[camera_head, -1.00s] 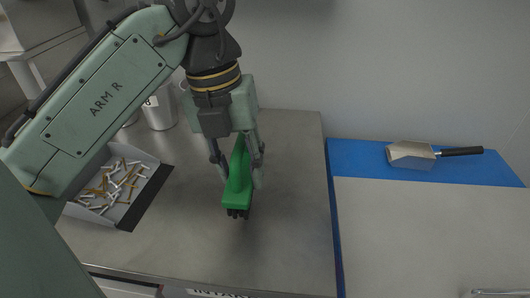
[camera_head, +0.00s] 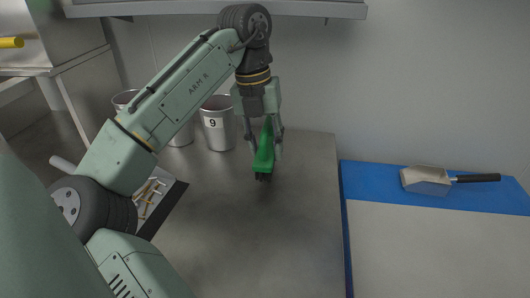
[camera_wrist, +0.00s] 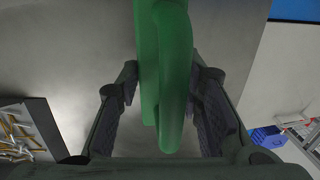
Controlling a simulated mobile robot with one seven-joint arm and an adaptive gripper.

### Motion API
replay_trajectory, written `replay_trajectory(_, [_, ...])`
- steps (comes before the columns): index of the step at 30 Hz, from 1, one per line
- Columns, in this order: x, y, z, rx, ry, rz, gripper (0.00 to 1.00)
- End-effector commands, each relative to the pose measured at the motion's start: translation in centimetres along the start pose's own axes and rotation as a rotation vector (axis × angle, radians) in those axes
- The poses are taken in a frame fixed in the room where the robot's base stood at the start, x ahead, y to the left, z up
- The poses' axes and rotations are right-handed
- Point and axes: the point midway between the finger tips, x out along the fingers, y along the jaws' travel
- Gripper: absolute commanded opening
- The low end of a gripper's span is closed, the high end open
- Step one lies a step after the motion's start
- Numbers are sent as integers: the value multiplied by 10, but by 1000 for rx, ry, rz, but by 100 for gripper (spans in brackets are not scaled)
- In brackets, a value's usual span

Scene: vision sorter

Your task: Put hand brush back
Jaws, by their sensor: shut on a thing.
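The green hand brush (camera_head: 264,152) is held in my gripper (camera_head: 263,143), with its dark bristles pointing down. In the head view it hangs over the grey metal worktop near the back wall; whether the bristles touch the top I cannot tell. In the wrist view the brush's green handle (camera_wrist: 163,70) runs down the middle between the two dark fingers of my gripper (camera_wrist: 163,95). The fingers are shut on it.
A tray of small pieces (camera_head: 150,200) is partly hidden by my arm. A blue mat (camera_head: 375,176) at right bears a metal scoop (camera_head: 426,180). The worktop's front (camera_head: 260,240) is clear.

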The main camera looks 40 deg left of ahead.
Motion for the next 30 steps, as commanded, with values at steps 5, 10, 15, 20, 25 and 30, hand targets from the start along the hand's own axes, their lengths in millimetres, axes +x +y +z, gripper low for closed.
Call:
replay_trajectory(5, [23, 5, -2, -2, 1, 2, 2])
replay_trajectory(10, [26, 5, -2, -1, 0, 0, 2])
replay_trajectory(15, [27, 5, -2, 0, 1, -1, 2])
replay_trajectory(20, [30, 5, -2, -1, 1, 0, 38])
replay_trajectory(25, [30, 5, -2, -1, 1, 0, 49])
replay_trajectory(30, [29, 5, -2, -1, 1, 0, 54])
